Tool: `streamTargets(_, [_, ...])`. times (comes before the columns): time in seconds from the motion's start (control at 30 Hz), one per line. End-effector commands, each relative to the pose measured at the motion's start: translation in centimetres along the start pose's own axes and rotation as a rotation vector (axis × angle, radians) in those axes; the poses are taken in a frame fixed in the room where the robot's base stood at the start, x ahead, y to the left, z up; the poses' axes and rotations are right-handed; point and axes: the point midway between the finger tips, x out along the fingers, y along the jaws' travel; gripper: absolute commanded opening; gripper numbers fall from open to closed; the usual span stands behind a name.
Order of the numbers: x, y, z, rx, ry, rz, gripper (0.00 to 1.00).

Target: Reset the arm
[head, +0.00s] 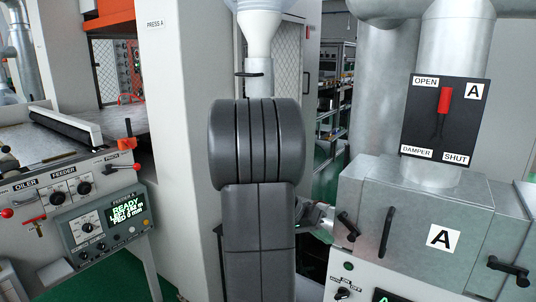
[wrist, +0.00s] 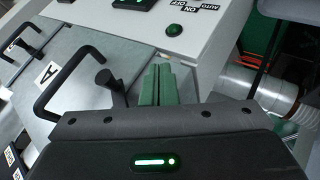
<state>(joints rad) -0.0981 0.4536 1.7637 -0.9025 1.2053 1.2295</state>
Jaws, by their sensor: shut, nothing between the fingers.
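My gripper (wrist: 157,84) shows in the wrist view as two green fingers side by side, shut with nothing between them. The fingertips point toward the white control panel and the edge of the grey metal box marked A (wrist: 90,60). I cannot tell how far they are from it.
A damper plate (head: 445,122) with a red-tipped lever pointing up toward OPEN is above box A. A feeder control unit (head: 100,222) reading READY is at the left. A white press column (head: 170,130) stands behind my arm. A silver duct (wrist: 250,88) is right of my fingers.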

Motion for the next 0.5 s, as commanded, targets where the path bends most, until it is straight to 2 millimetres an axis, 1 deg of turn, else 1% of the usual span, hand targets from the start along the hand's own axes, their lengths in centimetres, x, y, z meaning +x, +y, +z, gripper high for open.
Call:
streamTargets(0.03, [-0.6, 0.3, -0.3, 0.009, -0.006, -0.016, 0.0])
streamTargets(0.4, [-2.6, 0.0, -0.7, 0.086, -0.049, -0.135, 0.0])
streamTargets(0.43, [-2.5, -1.4, -0.3, 0.082, -0.046, -0.135, 0.0])
streamTargets(0.5, [-3.0, -2.9, -0.3, 0.081, -0.046, -0.134, 0.0])
